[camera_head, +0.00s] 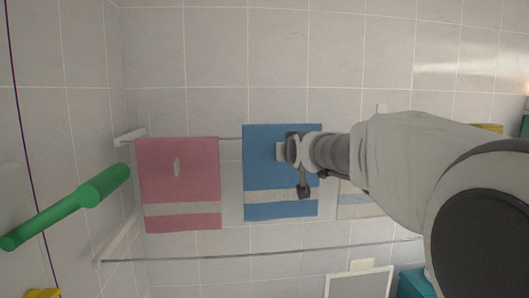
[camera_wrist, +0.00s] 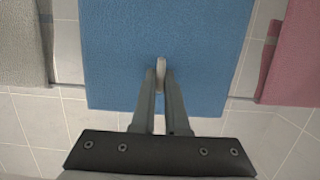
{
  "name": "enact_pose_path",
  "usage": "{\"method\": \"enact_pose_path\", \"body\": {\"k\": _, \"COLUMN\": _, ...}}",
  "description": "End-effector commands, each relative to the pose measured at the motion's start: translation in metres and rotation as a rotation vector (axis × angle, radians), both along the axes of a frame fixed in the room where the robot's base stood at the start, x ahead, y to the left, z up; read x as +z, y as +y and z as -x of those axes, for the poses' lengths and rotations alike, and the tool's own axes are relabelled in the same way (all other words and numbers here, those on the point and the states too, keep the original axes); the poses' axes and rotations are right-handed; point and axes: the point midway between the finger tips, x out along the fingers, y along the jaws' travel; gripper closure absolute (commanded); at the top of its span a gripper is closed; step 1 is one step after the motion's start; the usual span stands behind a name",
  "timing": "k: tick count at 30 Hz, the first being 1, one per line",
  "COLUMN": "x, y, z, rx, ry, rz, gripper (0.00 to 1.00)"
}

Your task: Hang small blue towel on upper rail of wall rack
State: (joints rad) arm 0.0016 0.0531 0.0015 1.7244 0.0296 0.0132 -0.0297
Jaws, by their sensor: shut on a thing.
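The blue towel (camera_head: 268,160) with a pale band hangs flat and upright in front of the wall in the head view. It fills the middle of the wrist view (camera_wrist: 165,35). My gripper (camera_head: 288,151) is shut on a pale tab (camera_wrist: 160,75) on its face. The upper rail (camera_head: 231,139) of the wall rack runs at the height of the towel's upper part. The towel's top edge shows a little above the rail line. The towel hides the rail behind it, so I cannot tell whether it rests on the rail.
A pink towel (camera_head: 180,185) hangs on the upper rail to the left. A pale grey towel (camera_head: 358,203) is to the right, partly behind my arm. The lower rail (camera_head: 200,257) is bare where visible. A green bar-like object (camera_head: 70,205) sticks out at the left.

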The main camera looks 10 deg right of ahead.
Motion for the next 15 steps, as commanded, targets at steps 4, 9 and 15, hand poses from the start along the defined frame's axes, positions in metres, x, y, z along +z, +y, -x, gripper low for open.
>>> {"method": "enact_pose_path", "body": {"k": 4, "x": -0.007, "y": 0.000, "z": 0.000, "rx": 0.000, "ry": -0.001, "rz": 0.000, "gripper": 1.00}}
{"method": "enact_pose_path", "body": {"k": 9, "x": -0.018, "y": 0.000, "z": 0.000, "rx": 0.000, "ry": -0.001, "rz": 0.000, "gripper": 1.00}}
{"method": "enact_pose_path", "body": {"k": 15, "x": -0.028, "y": 0.000, "z": 0.000, "rx": 0.000, "ry": -0.001, "rz": 0.000, "gripper": 1.00}}
